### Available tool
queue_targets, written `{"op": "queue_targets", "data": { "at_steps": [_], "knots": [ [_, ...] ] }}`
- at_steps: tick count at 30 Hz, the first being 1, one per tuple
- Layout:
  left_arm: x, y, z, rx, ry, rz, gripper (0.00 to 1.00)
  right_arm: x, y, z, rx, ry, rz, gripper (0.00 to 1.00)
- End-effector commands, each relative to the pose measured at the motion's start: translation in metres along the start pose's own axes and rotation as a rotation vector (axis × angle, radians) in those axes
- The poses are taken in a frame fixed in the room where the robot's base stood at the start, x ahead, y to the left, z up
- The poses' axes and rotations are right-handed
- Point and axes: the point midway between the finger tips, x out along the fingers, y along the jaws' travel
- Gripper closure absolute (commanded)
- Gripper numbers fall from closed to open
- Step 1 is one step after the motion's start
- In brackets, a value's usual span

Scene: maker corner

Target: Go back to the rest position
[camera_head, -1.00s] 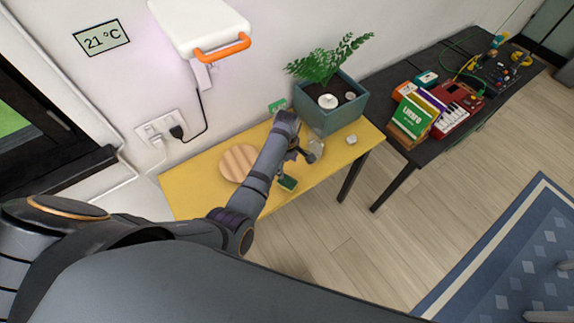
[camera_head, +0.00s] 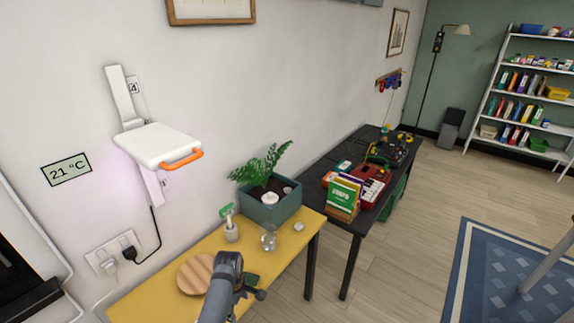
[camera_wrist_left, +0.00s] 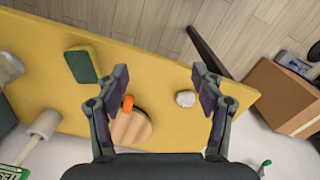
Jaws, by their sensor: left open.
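My left arm shows at the bottom of the head view over the yellow table (camera_head: 150,293); its fingertips cannot be made out there. In the left wrist view my left gripper (camera_wrist_left: 161,85) is open, fingers wide apart, with nothing between them. It is above the table, which is also in this view (camera_wrist_left: 225,95). A round wooden board (camera_wrist_left: 130,130) with a small orange thing (camera_wrist_left: 128,103) lies below the left finger. A small whitish lump (camera_wrist_left: 185,98) lies near the right finger. A green and yellow sponge (camera_wrist_left: 82,64) lies to the left. My right gripper is in neither view.
A planter (camera_head: 272,207), a white brush-like thing (camera_head: 231,230) and a clear glass (camera_head: 268,241) stand on the yellow table. A white wall unit with an orange handle (camera_head: 182,160) juts out above. A dark table (camera_head: 330,218) holds books and electronics.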

Motion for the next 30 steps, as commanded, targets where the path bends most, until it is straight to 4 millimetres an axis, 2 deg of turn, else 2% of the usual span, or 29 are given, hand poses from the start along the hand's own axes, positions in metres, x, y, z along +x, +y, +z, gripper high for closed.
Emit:
{"op": "queue_targets", "data": {
  "at_steps": [1, 5, 10, 14, 17, 20, 21, 23, 24, 27, 30],
  "knots": [
    [0.017, -0.006, 0.0, 0.022, 0.0, -0.006, 0.32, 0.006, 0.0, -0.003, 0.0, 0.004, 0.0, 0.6],
    [0.05, -0.019, -0.001, 0.095, 0.003, -0.001, 0.32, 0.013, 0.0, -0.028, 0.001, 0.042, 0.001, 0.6],
    [0.104, -0.043, -0.002, 0.213, 0.01, 0.002, 0.32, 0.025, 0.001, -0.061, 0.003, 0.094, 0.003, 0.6],
    [0.154, -0.071, -0.002, 0.327, 0.016, 0.007, 0.32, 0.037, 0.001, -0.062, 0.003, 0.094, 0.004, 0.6],
    [0.203, -0.103, -0.002, 0.44, 0.022, 0.009, 0.32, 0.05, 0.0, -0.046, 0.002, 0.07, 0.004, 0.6],
    [0.264, -0.152, -0.002, 0.589, 0.032, 0.009, 0.32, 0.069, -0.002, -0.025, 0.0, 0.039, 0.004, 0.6],
    [0.29, -0.178, -0.001, 0.66, 0.036, 0.009, 0.32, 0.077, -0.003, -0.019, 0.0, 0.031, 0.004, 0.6],
    [0.328, -0.219, -0.001, 0.77, 0.047, 0.009, 0.32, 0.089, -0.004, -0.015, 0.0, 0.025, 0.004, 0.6],
    [0.349, -0.247, 0.0, 0.844, 0.054, 0.008, 0.32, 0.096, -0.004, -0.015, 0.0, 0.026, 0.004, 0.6],
    [0.392, -0.316, 0.0, 1.015, 0.076, 0.005, 0.32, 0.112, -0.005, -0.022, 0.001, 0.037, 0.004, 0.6],
    [0.416, -0.371, 0.0, 1.152, 0.098, 0.001, 0.32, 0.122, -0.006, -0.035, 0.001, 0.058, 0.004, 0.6]
  ]
}}
